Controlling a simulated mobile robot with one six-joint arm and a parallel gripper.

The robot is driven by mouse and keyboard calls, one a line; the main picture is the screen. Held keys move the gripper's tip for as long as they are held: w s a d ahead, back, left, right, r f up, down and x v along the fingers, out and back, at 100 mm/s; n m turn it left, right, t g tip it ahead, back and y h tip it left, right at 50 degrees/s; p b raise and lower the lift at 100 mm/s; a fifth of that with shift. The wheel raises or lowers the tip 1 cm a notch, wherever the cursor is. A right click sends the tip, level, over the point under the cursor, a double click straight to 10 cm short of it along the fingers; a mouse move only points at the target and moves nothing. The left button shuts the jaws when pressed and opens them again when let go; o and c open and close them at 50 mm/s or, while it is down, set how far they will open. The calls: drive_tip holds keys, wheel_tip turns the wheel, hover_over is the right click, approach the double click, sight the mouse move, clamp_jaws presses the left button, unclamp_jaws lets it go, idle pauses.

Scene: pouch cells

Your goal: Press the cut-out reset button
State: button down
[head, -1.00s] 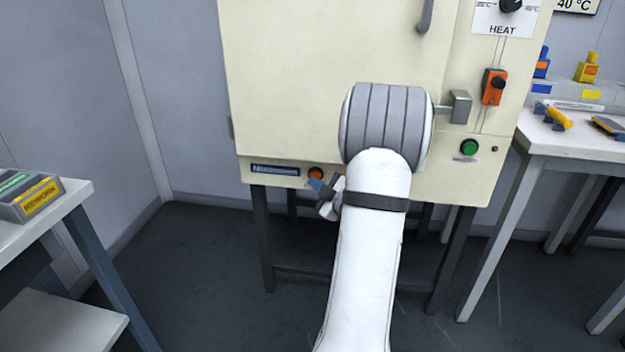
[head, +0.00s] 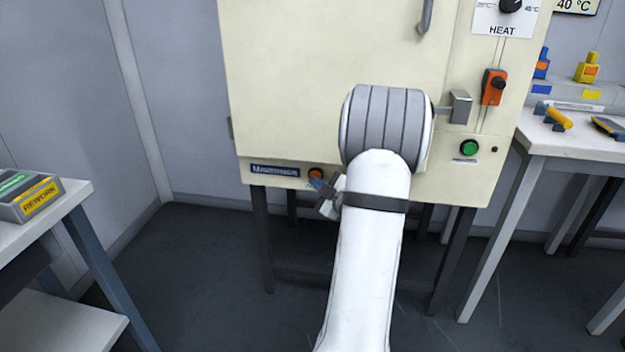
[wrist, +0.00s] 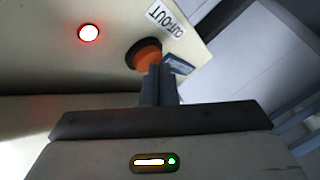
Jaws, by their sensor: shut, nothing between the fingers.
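The cut-out reset button is an orange round button in a dark ring on the cream cabinet's lower front. It shows at the bottom of the cabinet in the head view (head: 315,173) and at upper middle in the wrist view (wrist: 147,54). A CUT-OUT label (wrist: 164,20) sits beside it. My gripper (head: 318,184) is shut and empty, with its tips at the button's lower edge in the picture. In the wrist view the fingertips (wrist: 160,72) overlap part of the button; I cannot tell whether they touch it.
A red lamp (wrist: 88,33) glows on the panel near the button. The cream cabinet (head: 300,80) carries a green button (head: 469,147), an orange switch (head: 494,87) and a HEAT dial (head: 511,5). Tables stand at left (head: 75,195) and right (head: 570,145).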

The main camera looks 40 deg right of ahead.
drive_tip(key=shift+w+d, duration=0.1)
drive_tip(key=shift+d, duration=0.05)
idle(0.5)
drive_tip(key=shift+s+a+b, duration=0.35)
drive_tip(key=shift+s+a, duration=0.25)
drive_tip(key=shift+a, duration=0.1)
drive_tip(key=s+a+b, duration=0.1)
drive_tip(key=s+a, duration=0.2)
drive_tip(key=shift+s+a, duration=0.1)
drive_tip(key=shift+a, duration=0.3)
idle(0.6)
